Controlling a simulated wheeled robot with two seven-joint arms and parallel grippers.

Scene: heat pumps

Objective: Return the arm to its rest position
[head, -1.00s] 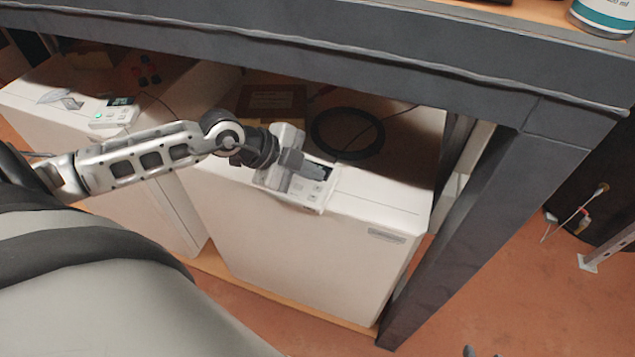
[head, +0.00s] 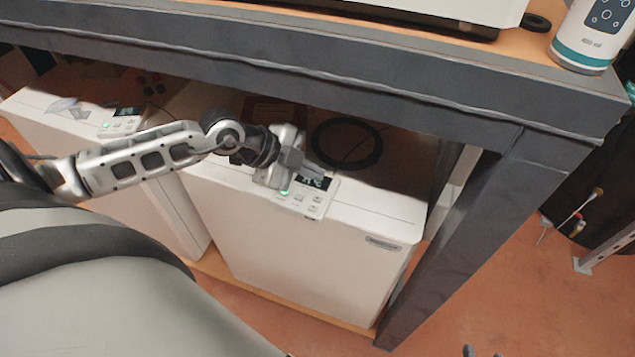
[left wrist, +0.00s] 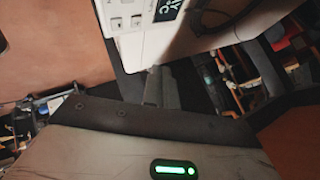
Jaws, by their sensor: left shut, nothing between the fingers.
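My left arm reaches in from the left in the head view. Its gripper (head: 306,166) is shut and empty, over the control panel (head: 305,200) of the right white heat pump (head: 300,250). The gripper hides part of this panel; whether it touches is hard to tell. The panel's dark display (head: 318,181) is lit with characters, and a green light shows at its left. In the left wrist view, the gripper fingers (left wrist: 161,88) show beside the heat pump's white panel (left wrist: 125,22). My right gripper is not clearly in view.
A second white heat pump (head: 60,118) stands at the left, also with a lit panel. A dark table frame (head: 330,85) runs above both, with a thick leg (head: 455,235) at the right. A bottle (head: 590,38) stands on the table. Open floor (head: 500,290) lies at the right.

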